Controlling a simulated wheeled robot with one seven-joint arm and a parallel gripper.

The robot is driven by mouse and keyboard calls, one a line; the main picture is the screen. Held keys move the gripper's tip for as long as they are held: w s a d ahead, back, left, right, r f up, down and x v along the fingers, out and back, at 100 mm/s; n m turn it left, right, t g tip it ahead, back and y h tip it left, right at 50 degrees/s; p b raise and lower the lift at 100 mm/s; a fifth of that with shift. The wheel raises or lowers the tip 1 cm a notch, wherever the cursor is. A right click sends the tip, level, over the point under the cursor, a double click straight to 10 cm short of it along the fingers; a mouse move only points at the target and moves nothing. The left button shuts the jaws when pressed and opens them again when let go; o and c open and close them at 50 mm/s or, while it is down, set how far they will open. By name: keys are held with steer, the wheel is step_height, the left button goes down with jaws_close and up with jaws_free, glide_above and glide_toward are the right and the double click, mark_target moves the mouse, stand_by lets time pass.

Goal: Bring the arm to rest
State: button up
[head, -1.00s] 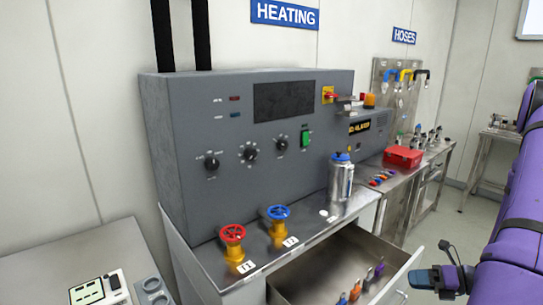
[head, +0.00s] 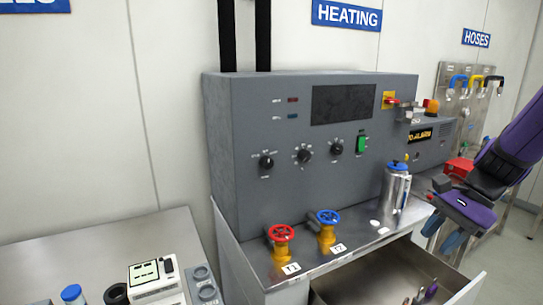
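My purple arm (head: 515,145) reaches in from the right edge in the head view. My gripper (head: 445,232) hangs at its end, with two blue fingers pointing down. The fingers look apart, and I see nothing between them. The gripper is in front of the right end of the heating bench, to the right of the steel flask with a blue cap (head: 396,188) and above the right side of the open drawer (head: 462,292). My arm and gripper partly hide the red box (head: 459,167) and the bench behind.
The grey heating console (head: 240,150) stands on the steel bench, with a red valve wheel (head: 281,233) and a blue valve wheel (head: 327,217) before it. The drawer juts out with several tools inside. A side table (head: 100,237) at left carries a white device (head: 155,283).

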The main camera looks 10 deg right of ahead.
steer(key=s+a+r+n+t+h, duration=0.2)
steer(key=s+a+r+n+h, duration=0.1)
steer(key=r+n, duration=0.3)
steer(key=s+a+r+n+t+h, duration=0.3)
steer(key=s+a+r+n, duration=0.2)
steer(key=n, duration=0.4)
steer(key=v, duration=0.2)
steer(key=shift+s+r, duration=0.15)
steer(key=shift+r, duration=0.15)
